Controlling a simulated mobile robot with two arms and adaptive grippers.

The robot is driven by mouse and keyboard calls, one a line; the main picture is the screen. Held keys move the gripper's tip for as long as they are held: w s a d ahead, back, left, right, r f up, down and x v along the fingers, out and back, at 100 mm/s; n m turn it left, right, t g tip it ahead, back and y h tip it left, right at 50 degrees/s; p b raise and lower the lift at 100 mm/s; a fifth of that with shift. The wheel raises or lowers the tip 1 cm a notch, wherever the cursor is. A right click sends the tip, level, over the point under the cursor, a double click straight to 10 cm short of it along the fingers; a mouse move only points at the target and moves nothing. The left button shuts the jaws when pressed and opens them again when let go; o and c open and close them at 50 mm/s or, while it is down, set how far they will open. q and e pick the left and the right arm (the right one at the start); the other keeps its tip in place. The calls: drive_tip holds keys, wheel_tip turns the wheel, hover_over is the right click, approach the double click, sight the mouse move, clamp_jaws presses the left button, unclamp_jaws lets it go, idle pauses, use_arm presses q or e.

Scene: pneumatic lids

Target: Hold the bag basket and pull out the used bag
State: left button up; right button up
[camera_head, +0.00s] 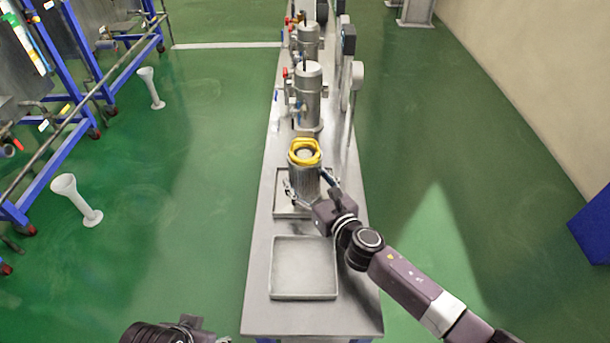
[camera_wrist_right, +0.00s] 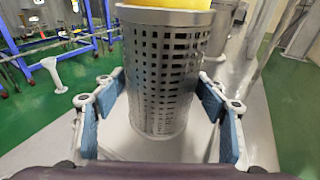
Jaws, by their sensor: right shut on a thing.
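The bag basket (camera_head: 305,182) is a grey perforated metal cylinder, upright over the rear shallow tray on the bench. It fills the middle of the right wrist view (camera_wrist_right: 165,75). The used bag (camera_head: 305,147) shows as a yellow ring at the basket's top; its lower part is hidden inside. In the right wrist view only a yellow strip of it (camera_wrist_right: 165,4) shows at the top edge. My right gripper (camera_head: 310,186) is shut on the basket, with a blue-padded finger on each side. Part of my left arm shows at the bottom left; its fingers cannot be made out.
The rear tray (camera_head: 280,205) lies under the basket. An empty tray (camera_head: 303,267) lies nearer on the metal bench (camera_head: 258,300). A metal housing (camera_head: 308,95) with valves stands behind the basket, with another beyond. Blue-framed equipment (camera_head: 65,150) stands at left.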

use_arm(q)
drive_tip(key=shift+s, duration=0.3)
drive_tip(key=shift+r, duration=0.1)
drive_tip(key=shift+r, duration=0.2)
drive_tip(key=shift+a, duration=0.1)
drive_tip(key=shift+r, duration=0.1)
idle(0.4)
drive_tip(key=shift+w, duration=0.1)
drive_tip(key=shift+c, duration=0.5)
